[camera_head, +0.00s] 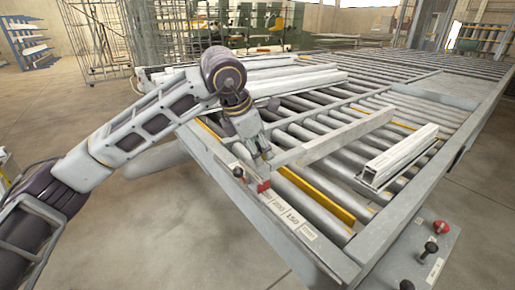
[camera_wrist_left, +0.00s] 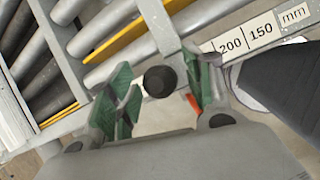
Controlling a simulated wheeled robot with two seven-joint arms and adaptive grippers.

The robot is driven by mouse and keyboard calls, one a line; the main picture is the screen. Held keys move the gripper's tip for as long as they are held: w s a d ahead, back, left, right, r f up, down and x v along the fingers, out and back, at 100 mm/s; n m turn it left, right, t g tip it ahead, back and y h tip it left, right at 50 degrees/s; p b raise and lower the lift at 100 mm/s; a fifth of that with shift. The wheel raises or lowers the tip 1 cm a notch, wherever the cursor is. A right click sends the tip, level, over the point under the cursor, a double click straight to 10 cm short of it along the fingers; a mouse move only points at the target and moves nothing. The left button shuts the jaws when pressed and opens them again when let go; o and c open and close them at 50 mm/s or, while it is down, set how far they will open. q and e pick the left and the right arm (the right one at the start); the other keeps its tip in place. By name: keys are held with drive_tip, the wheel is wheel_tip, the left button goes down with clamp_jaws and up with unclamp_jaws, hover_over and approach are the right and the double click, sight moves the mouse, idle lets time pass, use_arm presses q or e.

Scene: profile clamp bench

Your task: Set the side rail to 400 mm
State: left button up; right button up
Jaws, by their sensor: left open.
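The side rail (camera_head: 335,138) is a pale grey bar lying across the rollers. Its near end is by the frame edge, with a red pointer (camera_head: 263,186) that also shows in the left wrist view (camera_wrist_left: 193,102). The scale (camera_wrist_left: 262,30) reads 150 and 200 mm there; the pointer is beyond 200, and any higher numbers are hidden. My left gripper (camera_head: 262,155) is above the rail's near end. In the left wrist view its green-padded fingers (camera_wrist_left: 162,88) are open, with a round black knob (camera_wrist_left: 160,81) between them. I cannot tell whether they touch it.
A pale aluminium profile (camera_head: 400,158) lies on the rollers to the right. More long profiles (camera_head: 290,82) lie at the back left. A control plate (camera_head: 440,262) with black knobs and a red knob (camera_head: 441,227) is at the front right. A yellow strip (camera_head: 318,194) runs between rollers.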

use_arm(q)
drive_tip(key=shift+w+f, duration=0.1)
drive_tip(key=shift+f, duration=0.15)
clamp_jaws()
idle(0.3)
